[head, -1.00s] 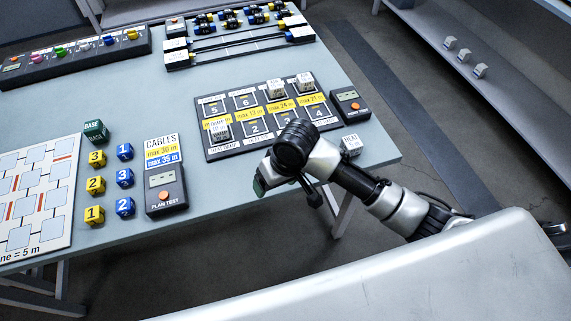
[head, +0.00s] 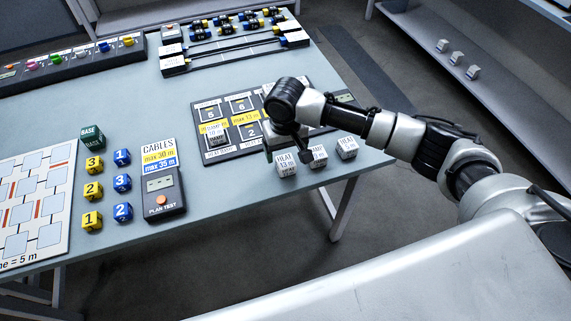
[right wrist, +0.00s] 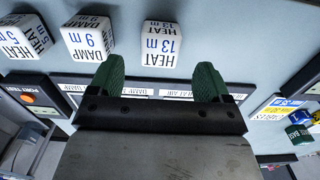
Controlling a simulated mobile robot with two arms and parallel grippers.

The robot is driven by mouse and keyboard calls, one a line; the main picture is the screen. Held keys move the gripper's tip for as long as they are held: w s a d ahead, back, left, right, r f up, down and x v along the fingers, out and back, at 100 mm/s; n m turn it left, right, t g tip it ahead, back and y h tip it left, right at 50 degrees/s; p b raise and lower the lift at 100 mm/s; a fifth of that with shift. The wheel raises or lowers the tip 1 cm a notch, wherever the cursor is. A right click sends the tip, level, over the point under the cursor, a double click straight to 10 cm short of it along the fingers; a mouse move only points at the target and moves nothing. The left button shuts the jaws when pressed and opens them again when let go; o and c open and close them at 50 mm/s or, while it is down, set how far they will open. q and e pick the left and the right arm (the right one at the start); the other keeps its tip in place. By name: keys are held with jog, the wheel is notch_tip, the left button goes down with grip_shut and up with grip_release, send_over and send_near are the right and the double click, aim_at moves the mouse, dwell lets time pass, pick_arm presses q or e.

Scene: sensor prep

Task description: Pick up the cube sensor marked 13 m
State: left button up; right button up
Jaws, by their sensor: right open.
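The white cube sensor marked HEAT 13 m (head: 286,165) sits near the front edge of the table, leftmost of three cubes in a row in the head view. It also shows in the right wrist view (right wrist: 161,44), upright in the gap direction, just beyond the fingertips. My right gripper (head: 284,140) is behind this cube in the head view, over the front of the black board. In the right wrist view its two green fingers (right wrist: 160,78) are apart with nothing between them. My left gripper is out of view.
A cube marked DAMP 9 m (right wrist: 88,38) and another HEAT cube (head: 347,147) stand beside it. The black board (head: 222,152) lies behind, holding a DAMP cube (head: 213,133); my arm hides part of it. The plan tester (head: 162,195) is left. The table between is bare.

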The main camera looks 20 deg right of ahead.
aim_at(286, 161)
notch_tip(286, 161, down, 5)
jog(key=shift+f, duration=0.1)
jog(key=shift+c, duration=0.3)
jog(key=c, duration=1)
